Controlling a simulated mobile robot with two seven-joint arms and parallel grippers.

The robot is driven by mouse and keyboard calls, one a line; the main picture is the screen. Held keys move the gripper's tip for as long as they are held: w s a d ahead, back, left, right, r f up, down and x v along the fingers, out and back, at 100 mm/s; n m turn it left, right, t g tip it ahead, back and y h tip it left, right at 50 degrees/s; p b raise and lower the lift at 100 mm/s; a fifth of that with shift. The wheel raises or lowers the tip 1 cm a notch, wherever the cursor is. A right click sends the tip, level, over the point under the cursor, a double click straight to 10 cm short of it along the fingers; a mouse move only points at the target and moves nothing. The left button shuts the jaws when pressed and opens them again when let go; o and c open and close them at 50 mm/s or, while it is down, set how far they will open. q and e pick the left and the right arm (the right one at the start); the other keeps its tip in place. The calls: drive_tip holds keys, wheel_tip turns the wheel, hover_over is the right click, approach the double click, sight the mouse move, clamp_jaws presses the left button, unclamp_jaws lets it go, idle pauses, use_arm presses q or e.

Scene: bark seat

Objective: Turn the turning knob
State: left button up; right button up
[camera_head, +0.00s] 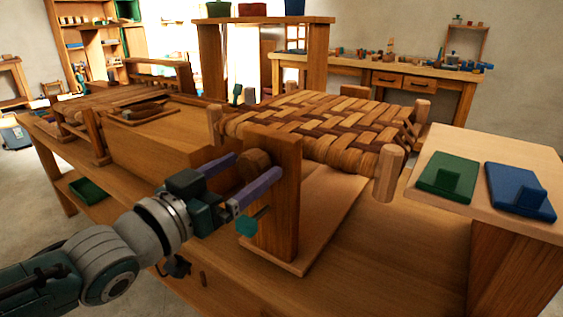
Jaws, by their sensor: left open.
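The turning knob (252,161) is a round brown wooden piece on the side of an upright wooden post (278,205), below the left end of the woven bark seat (310,122). My left gripper (257,168) reaches in from the left with its purple fingers open. One finger lies on the upper left of the knob and the other on its lower right, so the knob sits between them. I cannot tell whether either finger touches it. My right gripper is not in view.
The post stands on a board on the wooden workbench (380,262). A side stand (500,150) at right bears a green block (447,177) and a blue block (519,190). A raised shelf (240,20) stands behind the seat. A teal disc (246,225) shows below the gripper.

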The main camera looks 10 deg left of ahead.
use_arm(q)
drive_tip(key=p+v, duration=0.1)
drive_tip(key=v, duration=0.8)
drive_tip(key=shift+s+p, duration=0.2)
drive_tip(key=shift+p, duration=0.1)
drive_tip(key=shift+r, duration=0.1)
